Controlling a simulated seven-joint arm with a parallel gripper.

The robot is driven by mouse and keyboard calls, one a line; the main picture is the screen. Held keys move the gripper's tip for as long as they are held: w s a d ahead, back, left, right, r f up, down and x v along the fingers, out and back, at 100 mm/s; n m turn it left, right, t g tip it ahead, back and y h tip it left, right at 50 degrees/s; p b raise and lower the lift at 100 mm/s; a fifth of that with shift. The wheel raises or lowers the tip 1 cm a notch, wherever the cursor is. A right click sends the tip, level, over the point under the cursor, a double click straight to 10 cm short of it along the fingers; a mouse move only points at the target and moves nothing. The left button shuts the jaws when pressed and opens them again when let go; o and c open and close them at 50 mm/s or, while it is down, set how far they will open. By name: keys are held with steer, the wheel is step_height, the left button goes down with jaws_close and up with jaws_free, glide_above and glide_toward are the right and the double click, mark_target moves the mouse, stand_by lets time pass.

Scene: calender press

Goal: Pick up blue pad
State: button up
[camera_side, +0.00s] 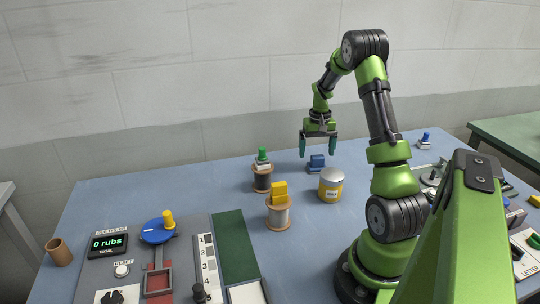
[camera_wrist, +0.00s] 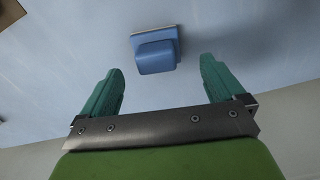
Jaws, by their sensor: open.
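The blue pad (camera_side: 317,162) has a block-like top on a flat base and sits on the blue table near its back edge. It also shows in the wrist view (camera_wrist: 155,54), ahead of and between the two fingers. My gripper (camera_side: 318,152) is open and empty, its green fingers pointing down above the pad. In the wrist view my gripper (camera_wrist: 160,75) has its fingers well apart, and neither appears to touch the pad.
Spools with a green pad (camera_side: 262,160) and a yellow pad (camera_side: 279,192) on top stand to the left. Another blue item (camera_side: 425,139) is at the right. The left back table is clear.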

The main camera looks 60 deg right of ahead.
mark_target(318, 156)
steer(key=f, duration=0.4)
steer(key=shift+s+a+f, duration=0.25)
steer(key=shift+s+f, duration=0.05)
steer(key=shift+s, duration=0.05)
steer(key=c, duration=1.1)
